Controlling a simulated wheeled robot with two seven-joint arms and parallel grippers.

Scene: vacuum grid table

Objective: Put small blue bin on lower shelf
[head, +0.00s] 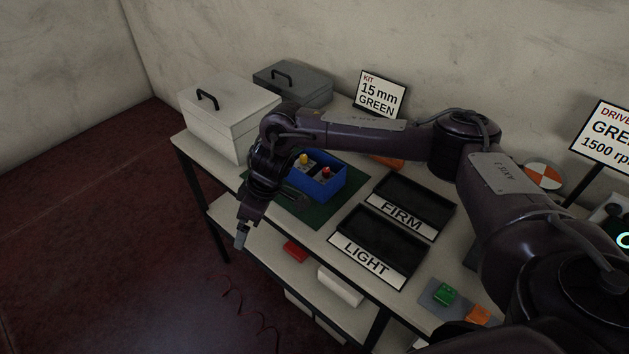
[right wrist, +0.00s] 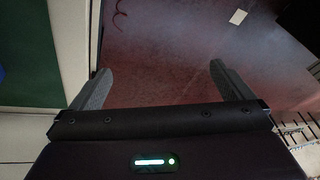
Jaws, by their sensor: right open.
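The small blue bin (head: 328,189) stands on the green mat (head: 322,217) on the tabletop. It holds a yellow-topped piece (head: 304,159) and a red-topped piece (head: 325,172). My right arm crosses over the table and partly hides the bin's left end. My right gripper (head: 242,236) points down, open and empty, in front of the table's near edge, apart from the bin. In the right wrist view its fingers (right wrist: 160,88) stand wide apart over the red floor. The lower shelf (head: 262,252) shows under the tabletop. My left gripper is out of view.
On the lower shelf lie a red block (head: 295,250) and a white box (head: 340,286). Black trays marked FIRM (head: 402,216) and LIGHT (head: 370,258) sit right of the mat. A lidded white box (head: 222,118) and grey box (head: 293,88) stand behind. Floor at left is clear.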

